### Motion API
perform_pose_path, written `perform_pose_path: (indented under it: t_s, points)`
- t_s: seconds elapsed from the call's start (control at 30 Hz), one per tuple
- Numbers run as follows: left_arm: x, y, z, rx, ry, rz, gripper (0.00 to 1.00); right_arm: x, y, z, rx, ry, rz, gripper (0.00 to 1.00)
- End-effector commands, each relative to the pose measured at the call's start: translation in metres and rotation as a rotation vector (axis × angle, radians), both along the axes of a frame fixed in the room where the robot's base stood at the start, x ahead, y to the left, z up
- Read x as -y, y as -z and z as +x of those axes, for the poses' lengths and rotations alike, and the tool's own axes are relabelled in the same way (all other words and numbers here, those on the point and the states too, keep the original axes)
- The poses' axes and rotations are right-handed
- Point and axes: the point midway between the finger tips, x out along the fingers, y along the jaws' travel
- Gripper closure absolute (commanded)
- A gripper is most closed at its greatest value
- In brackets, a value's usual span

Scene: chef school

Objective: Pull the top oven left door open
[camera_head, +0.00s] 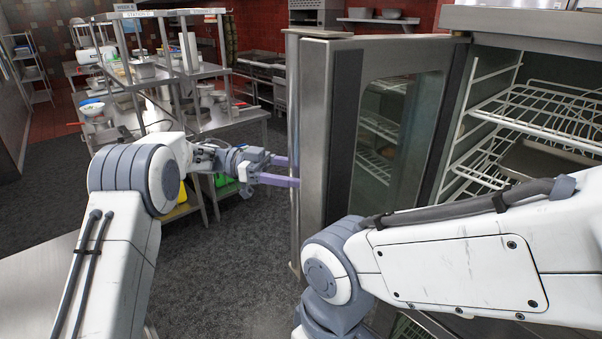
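The oven's left door (390,125), a steel frame with a dark-edged glass window, stands swung well open. Wire racks show inside the oven to its right. My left gripper (283,171) is beside the door's outer edge, at the left. Its two purple fingers point right toward the door and are apart, with nothing visible between them. I cannot tell whether the fingertips touch the door. My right arm crosses the lower right in front of the oven.
White wire racks (535,115) fill the open oven at the right. A steel shelf table (215,122) with bowls and pans stands at the left. A stove (262,66) is at the back. The dark carpeted floor (235,245) between table and door is clear.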

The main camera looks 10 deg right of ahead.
Motion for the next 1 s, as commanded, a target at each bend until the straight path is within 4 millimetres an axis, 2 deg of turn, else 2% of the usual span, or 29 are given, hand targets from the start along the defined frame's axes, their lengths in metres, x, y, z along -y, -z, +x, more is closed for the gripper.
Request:
perform_pose_path:
  t_s: [0.13,0.23,0.47,0.5,0.6,1.0]
  points:
    - [-0.001,0.001,0.001,0.0,0.002,0.0,0.23,0.0,0.002,0.0,0.0,0.0,0.0,1.0]
    - [-0.01,0.003,0.005,0.0,0.002,0.0,0.23,0.0,0.008,0.0,0.0,0.001,0.0,1.0]
    - [-0.05,0.006,0.023,0.003,-0.001,0.001,0.23,0.0,0.029,0.0,0.0,0.004,0.0,1.0]
    - [-0.057,-0.002,0.026,0.001,0.0,0.0,0.23,0.0,0.018,0.0,-0.001,0.004,-0.001,1.0]
    - [-0.075,-0.004,0.033,-0.002,0.0,0.001,0.23,0.0,0.008,0.0,0.0,0.003,0.0,1.0]
    - [-0.086,-0.008,0.04,-0.003,-0.002,0.002,0.23,0.0,-0.058,0.0,0.0,0.005,0.0,1.0]
